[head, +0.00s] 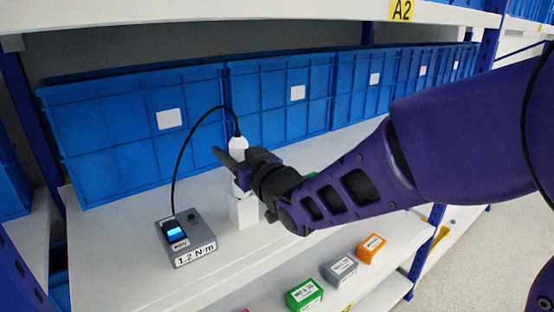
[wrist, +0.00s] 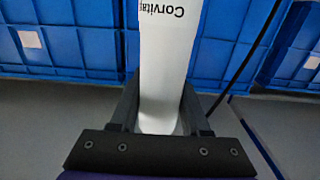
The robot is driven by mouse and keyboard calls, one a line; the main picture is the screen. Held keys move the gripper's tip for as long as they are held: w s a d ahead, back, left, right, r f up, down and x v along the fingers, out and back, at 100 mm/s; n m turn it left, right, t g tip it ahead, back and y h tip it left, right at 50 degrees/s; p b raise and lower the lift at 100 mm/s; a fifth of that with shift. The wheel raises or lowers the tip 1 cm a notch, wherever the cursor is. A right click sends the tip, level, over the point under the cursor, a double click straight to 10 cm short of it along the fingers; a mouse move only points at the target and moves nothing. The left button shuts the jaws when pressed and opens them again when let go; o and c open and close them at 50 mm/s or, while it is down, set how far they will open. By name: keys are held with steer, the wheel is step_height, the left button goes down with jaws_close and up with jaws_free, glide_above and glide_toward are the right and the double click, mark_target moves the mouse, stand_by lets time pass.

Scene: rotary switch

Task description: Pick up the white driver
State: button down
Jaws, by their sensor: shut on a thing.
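The white driver (head: 238,146) stands about upright in the head view, with a black cable leaving its top. In the wrist view the white driver (wrist: 170,50) rises between my fingers and bears the letters "Corvitap", partly cut off. My gripper (head: 234,160) is shut on its body; the gripper also shows in the wrist view (wrist: 160,108). The driver's middle is hidden behind my gripper. A white block-like stand (head: 243,212) is directly below it on the shelf. I cannot tell whether the driver's lower end touches the stand.
A grey control box (head: 188,240) marked "1.2 N·m", joined to the cable, sits left of the stand. Blue bins (head: 140,140) line the back. Green (head: 304,294), grey (head: 340,270) and orange (head: 371,248) boxes lie on a lower level in front. An upper shelf (head: 250,12) is overhead.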

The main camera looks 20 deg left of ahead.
steer(key=shift+r, duration=0.15)
step_height(320, 180, up, 10)
steer(key=p, duration=0.6)
steer(key=c, duration=1.1)
jaws_free()
jaws_close()
